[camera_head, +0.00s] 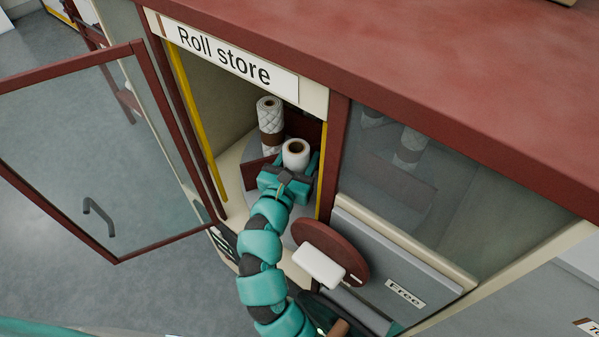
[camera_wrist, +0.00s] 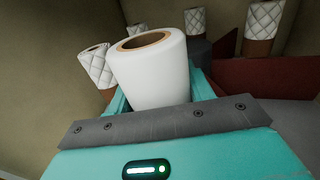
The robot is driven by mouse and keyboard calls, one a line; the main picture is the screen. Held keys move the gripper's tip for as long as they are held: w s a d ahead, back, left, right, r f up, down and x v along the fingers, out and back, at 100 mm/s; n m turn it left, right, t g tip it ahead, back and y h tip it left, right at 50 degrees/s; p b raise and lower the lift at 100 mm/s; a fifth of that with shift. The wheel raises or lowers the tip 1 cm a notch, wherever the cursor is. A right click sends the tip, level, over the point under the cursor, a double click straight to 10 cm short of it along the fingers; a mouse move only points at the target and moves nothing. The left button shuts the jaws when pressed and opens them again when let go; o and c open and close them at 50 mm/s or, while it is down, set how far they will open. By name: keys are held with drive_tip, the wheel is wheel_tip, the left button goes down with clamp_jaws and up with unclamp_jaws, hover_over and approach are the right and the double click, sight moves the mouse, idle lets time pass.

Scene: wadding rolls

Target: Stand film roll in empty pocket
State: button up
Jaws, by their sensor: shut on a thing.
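My gripper (camera_head: 292,172) reaches through the open doorway of the cupboard marked Roll store. It is shut on a plain white film roll (camera_head: 296,153) with a brown core, held roughly upright with its open end up. In the wrist view the film roll (camera_wrist: 152,78) stands between the teal fingers of my gripper (camera_wrist: 160,92). Its lower end is hidden behind the gripper, so I cannot tell whether it touches the shelf. Dark red dividers (camera_wrist: 262,82) lie to the right of the roll and form pockets. The pocket floor under the roll is hidden.
Quilted rolls with brown bands stand around: one behind the film roll (camera_head: 270,115), another at left in the wrist view (camera_wrist: 95,66). The glass door (camera_head: 90,150) stands open to the left. A yellow-edged frame (camera_head: 196,125) bounds the opening. A panel marked Free (camera_head: 405,292) is at right.

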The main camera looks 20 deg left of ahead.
drive_tip(key=shift+f, duration=2.15)
drive_tip(key=o, duration=1.2)
drive_tip(key=shift+f, duration=0.15)
drive_tip(key=shift+c, duration=0.2)
drive_tip(key=shift+s, duration=0.2)
drive_tip(key=s+b, duration=0.1)
drive_tip(key=s, duration=1)
drive_tip(key=shift+s+a+r, duration=0.2)
drive_tip(key=shift+s, duration=0.15)
